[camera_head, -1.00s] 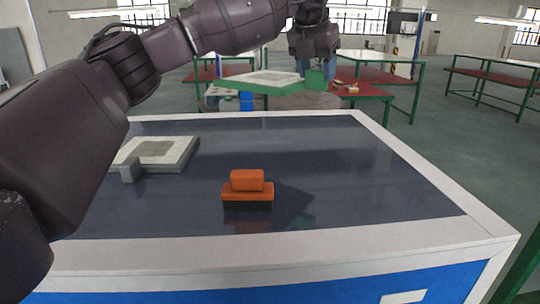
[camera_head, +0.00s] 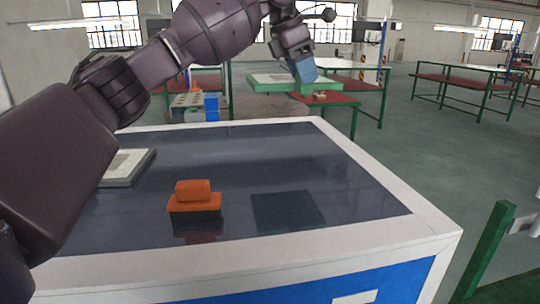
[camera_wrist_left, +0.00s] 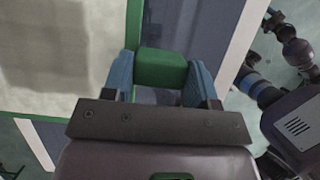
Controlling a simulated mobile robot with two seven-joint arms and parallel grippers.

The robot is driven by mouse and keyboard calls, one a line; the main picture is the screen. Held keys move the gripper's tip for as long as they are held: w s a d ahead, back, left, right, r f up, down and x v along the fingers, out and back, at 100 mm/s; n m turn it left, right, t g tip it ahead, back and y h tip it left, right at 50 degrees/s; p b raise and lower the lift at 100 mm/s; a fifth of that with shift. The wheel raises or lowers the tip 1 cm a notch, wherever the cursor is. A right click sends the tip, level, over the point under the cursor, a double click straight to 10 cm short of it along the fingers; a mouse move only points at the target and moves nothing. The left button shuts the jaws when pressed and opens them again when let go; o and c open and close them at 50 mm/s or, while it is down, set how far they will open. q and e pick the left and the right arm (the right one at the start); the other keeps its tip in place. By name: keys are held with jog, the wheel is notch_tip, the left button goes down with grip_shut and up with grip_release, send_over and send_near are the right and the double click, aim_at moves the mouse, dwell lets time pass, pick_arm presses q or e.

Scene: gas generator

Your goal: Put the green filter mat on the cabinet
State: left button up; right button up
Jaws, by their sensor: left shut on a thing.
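The green filter mat (camera_head: 268,83) is a flat plate with a green rim and a pale centre. It is held in the air above the far side of the cabinet (camera_head: 330,172), which has a dark top with a white rim. My left gripper (camera_head: 303,80) is shut on the mat's green block handle. In the left wrist view the blue fingers of the gripper (camera_wrist_left: 160,80) sit on both sides of the green handle (camera_wrist_left: 161,66), and the mat's pale face (camera_wrist_left: 55,60) fills the upper left. My right gripper is not clearly seen in the head view.
An orange-topped block (camera_head: 195,196) stands on the cabinet top at centre left. A white-grey mat (camera_head: 128,166) lies at the left, partly behind my arm. The right part of the top is clear except for a dark shadow. Workbenches (camera_head: 470,76) stand in the background.

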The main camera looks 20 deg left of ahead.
pick_arm(q)
notch_tip(320, 180, down, 19)
jog(key=shift+f, duration=0.1)
dwell(0.6)
jog(key=shift+f, duration=0.1)
jog(key=o, duration=1.1)
jog(key=shift+a, duration=0.1)
jog(key=shift+c, duration=0.2)
jog(key=v, duration=1.2)
jog(key=shift+w, duration=0.1)
